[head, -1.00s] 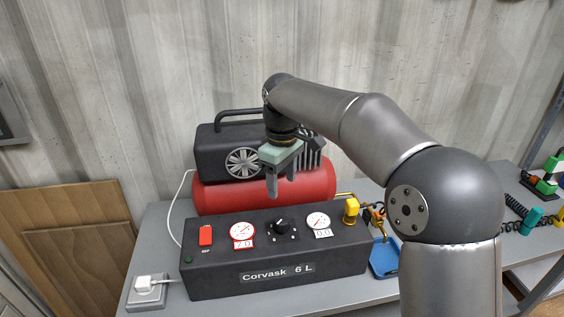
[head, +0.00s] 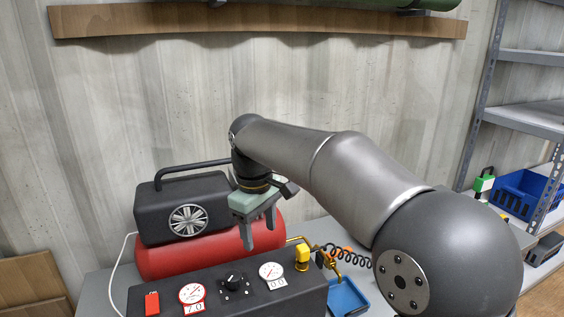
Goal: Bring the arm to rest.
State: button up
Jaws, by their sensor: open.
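My gripper (head: 261,232) hangs from the bent arm with its fingers pointing down. It is open and nothing shows between the fingers. It is in front of the red tank (head: 185,252) of the compressor and above the back of the black control box (head: 240,298). I cannot tell the exact gap to either. My grey arm reaches in from the lower right and crosses the middle of the view.
The compressor's black motor housing (head: 165,210) stands behind the box. A yellow fitting (head: 302,257), a coiled black hose (head: 345,258) and a blue tray (head: 346,297) lie to the right. A shelf rack (head: 520,118) stands far right. A wooden wall shelf (head: 260,26) runs above.

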jog(key=s+d+f+m, duration=0.3)
jog(key=s+d, duration=0.2)
jog(key=d, duration=0.3)
jog(key=s+d+f+m, duration=0.3)
jog(key=s+d, duration=0.2)
jog(key=d, duration=0.4)
jog(key=s+d+f+m, duration=0.3)
jog(key=s+f, duration=0.1)
jog(key=s, duration=0.2)
jog(key=s+d+f+m, duration=0.3)
jog(key=s+d+f, duration=0.1)
jog(key=s, duration=0.3)
jog(key=shift+d, duration=0.2)
